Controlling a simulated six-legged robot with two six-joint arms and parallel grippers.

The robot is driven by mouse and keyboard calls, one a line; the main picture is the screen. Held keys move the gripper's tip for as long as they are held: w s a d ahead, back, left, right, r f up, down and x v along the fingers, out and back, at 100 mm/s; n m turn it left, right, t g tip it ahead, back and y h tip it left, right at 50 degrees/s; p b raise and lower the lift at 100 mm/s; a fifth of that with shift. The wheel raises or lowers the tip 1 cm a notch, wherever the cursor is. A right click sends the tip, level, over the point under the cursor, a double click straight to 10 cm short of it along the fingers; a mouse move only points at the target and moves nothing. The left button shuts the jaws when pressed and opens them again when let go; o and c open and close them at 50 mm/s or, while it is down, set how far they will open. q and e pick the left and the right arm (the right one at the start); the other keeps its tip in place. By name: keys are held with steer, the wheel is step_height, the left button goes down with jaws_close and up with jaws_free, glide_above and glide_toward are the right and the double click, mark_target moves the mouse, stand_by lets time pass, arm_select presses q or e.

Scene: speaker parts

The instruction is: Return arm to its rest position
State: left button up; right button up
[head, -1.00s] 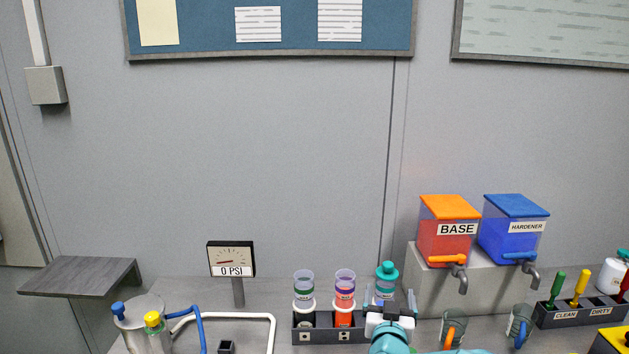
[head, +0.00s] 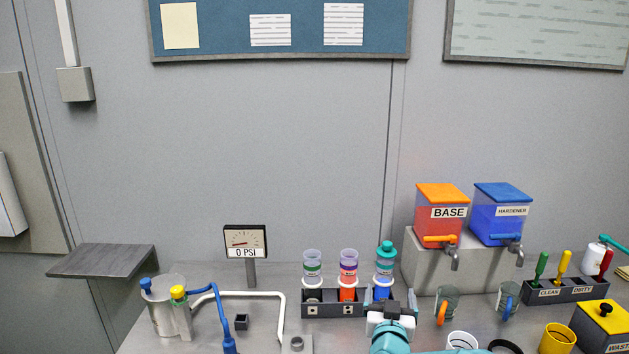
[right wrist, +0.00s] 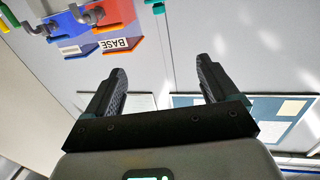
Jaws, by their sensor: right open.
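My right gripper (head: 391,303) shows at the bottom middle of the head view, in front of the bottle rack (head: 322,311). In the right wrist view its two fingers (right wrist: 162,68) stand wide apart with nothing between them, against the wall and upside-down dispensers. The teal-capped bottle (head: 384,265) stands upright at the rack's right end, just behind the gripper in the picture. Part of the rack there is hidden by the gripper. My right arm comes in from the bottom edge. My left gripper is not in view.
An orange base dispenser (head: 441,211) and a blue hardener dispenser (head: 499,216) stand on a grey block at right. Cups with coloured handles (head: 446,303) stand below. A metal pot (head: 168,312) and a pressure gauge (head: 246,241) are at left.

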steer(key=s+d+f+g+b, duration=0.2)
steer(key=d+f+b, duration=0.25)
steer(key=f, duration=0.75)
steer(key=s+f+g+y+b, duration=0.1)
steer(key=s+f+g, duration=0.1)
steer(key=s+f, duration=0.35)
steer(key=s+a+f+n+g+y+b, duration=0.1)
steer(key=s+f+g+b, duration=0.15)
steer(key=f, duration=0.65)
steer(key=s+f+g+y+b, duration=0.1)
steer(key=s+f, duration=0.4)
steer(key=f, duration=0.2)
steer(key=s+a+f+g+y, duration=0.1)
steer(key=s+a+f+g, duration=0.2)
steer(key=s, duration=0.6)
steer(key=s+a+f+g+y, duration=0.2)
steer(key=s+a+f+g, duration=0.1)
steer(key=s, duration=0.6)
steer(key=s+a+f+g+y+b, duration=0.1)
steer(key=s+a+f+g, duration=0.1)
steer(key=s, duration=0.7)
steer(key=shift+a+f+m+g+y, duration=0.3)
steer(key=shift+a+f+g+y, duration=0.1)
steer(key=shift+f+g, duration=0.4)
